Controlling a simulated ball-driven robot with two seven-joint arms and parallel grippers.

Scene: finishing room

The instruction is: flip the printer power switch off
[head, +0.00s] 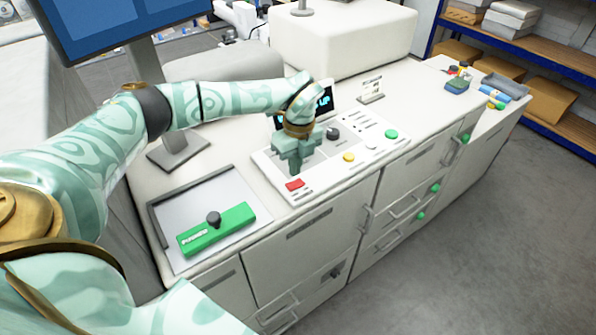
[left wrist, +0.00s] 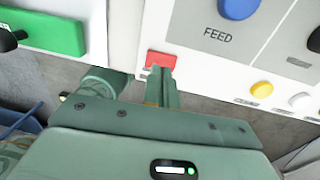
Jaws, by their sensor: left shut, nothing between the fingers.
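The red switch (head: 295,184) sits at the front left corner of the printer's white control panel (head: 320,179). I take it for the power switch; its label is not readable. My left gripper (head: 294,171) points down just behind it, shut and empty. In the left wrist view the red switch (left wrist: 161,59) shows beyond the closed fingertips (left wrist: 160,72), which partly cover its lower edge. I cannot tell whether they touch. Its on or off position is not clear. My right gripper is not in view.
A blue FEED button (left wrist: 238,8), a yellow button (head: 348,157), a black knob (head: 333,133) and a green button (head: 391,134) share the panel. A green block with a black knob (head: 217,229) lies in a shallow tray to the left. A monitor (head: 110,25) stands behind my arm.

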